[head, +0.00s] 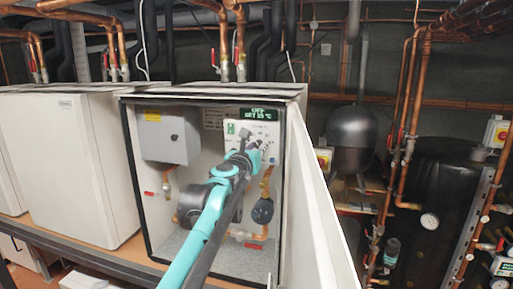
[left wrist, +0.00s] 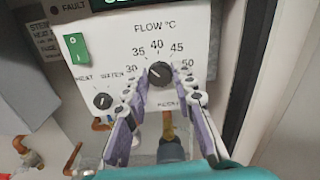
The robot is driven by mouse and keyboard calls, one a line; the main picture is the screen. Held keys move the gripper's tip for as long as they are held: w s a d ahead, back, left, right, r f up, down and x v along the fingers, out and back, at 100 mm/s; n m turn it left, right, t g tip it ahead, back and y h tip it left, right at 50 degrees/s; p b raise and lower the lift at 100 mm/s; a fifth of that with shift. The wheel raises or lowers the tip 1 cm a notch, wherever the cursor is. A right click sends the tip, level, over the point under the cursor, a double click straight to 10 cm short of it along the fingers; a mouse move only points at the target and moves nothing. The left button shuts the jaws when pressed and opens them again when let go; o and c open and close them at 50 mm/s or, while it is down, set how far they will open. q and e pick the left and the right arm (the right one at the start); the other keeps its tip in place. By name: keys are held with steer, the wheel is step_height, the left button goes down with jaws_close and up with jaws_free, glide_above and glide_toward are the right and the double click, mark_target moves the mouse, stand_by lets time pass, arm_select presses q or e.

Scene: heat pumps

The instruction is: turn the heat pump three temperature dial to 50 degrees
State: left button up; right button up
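The open heat pump (head: 133,200) stands in the middle of the head view. Its white control panel (head: 232,128) has a green display (head: 259,114) whose small digits are hard to read. The dark round temperature dial (left wrist: 160,73) sits under "FLOW °C" in the left wrist view, with numbers around it, including 35, 40, 45 and 50. My left gripper (left wrist: 161,78) reaches the panel, its purple-sided fingers on either side of the dial. The fingers look open with narrow gaps; contact cannot be told. In the head view my left gripper (head: 249,150) hides the dial. My right gripper is out of view.
A green switch (left wrist: 76,47) and a smaller knob (left wrist: 102,101) sit left of the dial. The open door (head: 318,215) stands close to the right of my arm. A grey box (head: 167,137), pipes and a pump (head: 262,211) fill the cabinet.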

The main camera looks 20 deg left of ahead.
arm_select(q)
jaws_close()
steer(key=shift+m, duration=0.4)
steer(key=m, duration=1.3)
steer(key=shift+d+m+b, duration=0.1)
steer(key=shift+m+b, duration=0.2)
steer(key=shift+m, duration=0.1)
steer(key=m, duration=0.9)
steer(key=shift+m, duration=0.3)
